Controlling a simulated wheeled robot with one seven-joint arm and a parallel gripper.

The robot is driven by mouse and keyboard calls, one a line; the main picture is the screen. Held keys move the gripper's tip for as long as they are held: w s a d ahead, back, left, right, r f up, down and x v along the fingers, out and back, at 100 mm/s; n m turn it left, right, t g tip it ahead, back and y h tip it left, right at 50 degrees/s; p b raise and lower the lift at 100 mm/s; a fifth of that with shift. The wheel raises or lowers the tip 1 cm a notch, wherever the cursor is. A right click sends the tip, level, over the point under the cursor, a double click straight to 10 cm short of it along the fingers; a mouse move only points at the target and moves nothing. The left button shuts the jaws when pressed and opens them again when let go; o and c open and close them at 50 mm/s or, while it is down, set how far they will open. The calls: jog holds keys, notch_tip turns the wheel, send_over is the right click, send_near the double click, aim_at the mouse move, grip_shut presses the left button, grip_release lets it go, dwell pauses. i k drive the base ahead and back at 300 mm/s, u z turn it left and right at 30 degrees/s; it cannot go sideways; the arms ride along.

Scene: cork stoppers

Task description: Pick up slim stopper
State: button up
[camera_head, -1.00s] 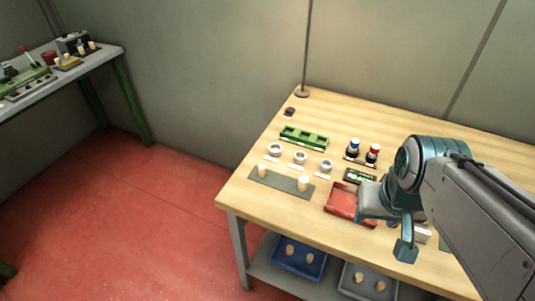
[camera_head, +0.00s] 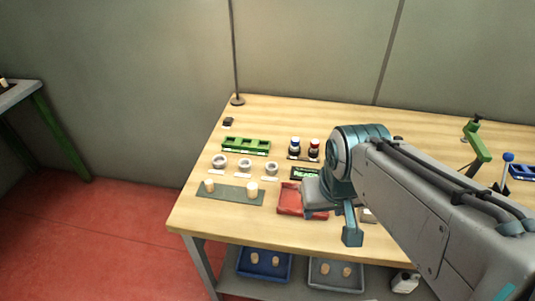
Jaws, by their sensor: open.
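Two pale cork stoppers stand upright on a grey-green mat (camera_head: 230,195) at the left front of the wooden table. The left stopper (camera_head: 209,185) looks slimmer than the right stopper (camera_head: 252,189). My gripper (camera_head: 331,225) is open, to the right of the mat and over the red tray's right side. It is apart from both stoppers, and nothing shows between its fingers. My arm hides part of the table to the right.
A red tray (camera_head: 290,200) lies between mat and gripper. Behind are three white rings (camera_head: 245,165), a green block (camera_head: 246,146) and two capped bottles (camera_head: 314,149). Blue (camera_head: 264,274) and grey (camera_head: 336,283) bins with corks sit on the lower shelf. A thin pole (camera_head: 235,55) stands at the back left.

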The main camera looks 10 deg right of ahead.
aim_at(208, 183)
jog(key=z, duration=3.5)
jog(key=k, duration=2.5)
jog(key=u, duration=1.6)
jog(key=i, duration=0.35)
jog(key=u, duration=0.15)
